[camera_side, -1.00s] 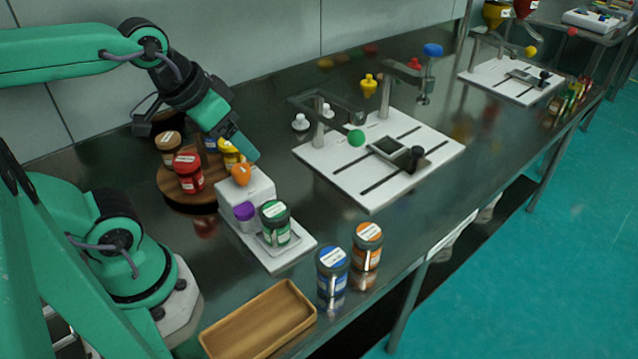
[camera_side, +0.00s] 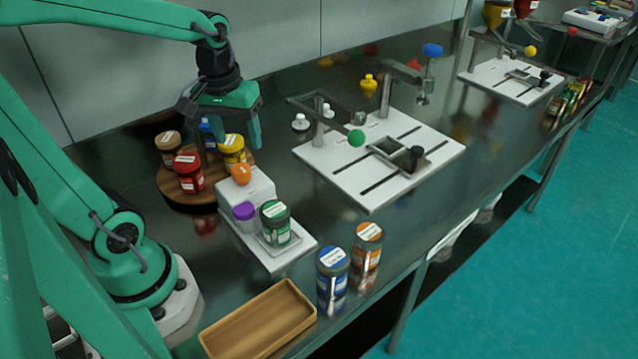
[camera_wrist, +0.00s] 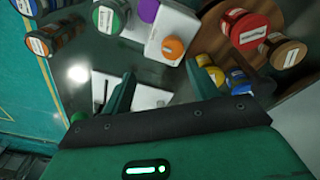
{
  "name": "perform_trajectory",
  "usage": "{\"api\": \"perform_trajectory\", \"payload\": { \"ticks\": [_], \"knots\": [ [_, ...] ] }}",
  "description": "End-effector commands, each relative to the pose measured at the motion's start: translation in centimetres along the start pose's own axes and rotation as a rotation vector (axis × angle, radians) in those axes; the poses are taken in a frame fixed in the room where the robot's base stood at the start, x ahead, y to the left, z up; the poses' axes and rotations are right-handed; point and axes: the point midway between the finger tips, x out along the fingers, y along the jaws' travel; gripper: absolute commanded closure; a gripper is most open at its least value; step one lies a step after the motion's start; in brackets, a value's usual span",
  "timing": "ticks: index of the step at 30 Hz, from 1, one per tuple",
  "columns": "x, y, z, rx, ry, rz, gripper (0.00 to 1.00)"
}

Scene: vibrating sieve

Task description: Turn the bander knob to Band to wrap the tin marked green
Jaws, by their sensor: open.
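The green-marked tin (camera_side: 275,222) stands upright on the front plate of a white machine (camera_side: 248,185). In the wrist view the green tin (camera_wrist: 109,18) is at the top left, the orange knob (camera_wrist: 173,47) near the top middle, the purple knob (camera_wrist: 148,10) partly cut off. My gripper (camera_side: 230,142) is open and empty, pointing down above and behind the orange knob, beside the tins on the round board.
A round wooden board (camera_side: 178,197) holds red, yellow, blue and brown tins close to my gripper. Blue (camera_side: 332,272) and orange (camera_side: 367,246) tins stand near the front edge beside a wooden tray (camera_side: 225,337). A white board with posts (camera_side: 350,185) stands to the right.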

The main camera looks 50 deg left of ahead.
Motion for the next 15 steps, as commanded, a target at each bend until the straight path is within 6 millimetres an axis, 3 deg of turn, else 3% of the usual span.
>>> {"api": "perform_trajectory", "payload": {
  "ticks": [6, 15],
  "knots": [
    [1.8, -1.4, -1.4, -0.146, -0.085, -0.039, 0.41],
    [2.3, -1.9, -1.7, -0.19, -0.108, -0.05, 0.41]
  ]
}}
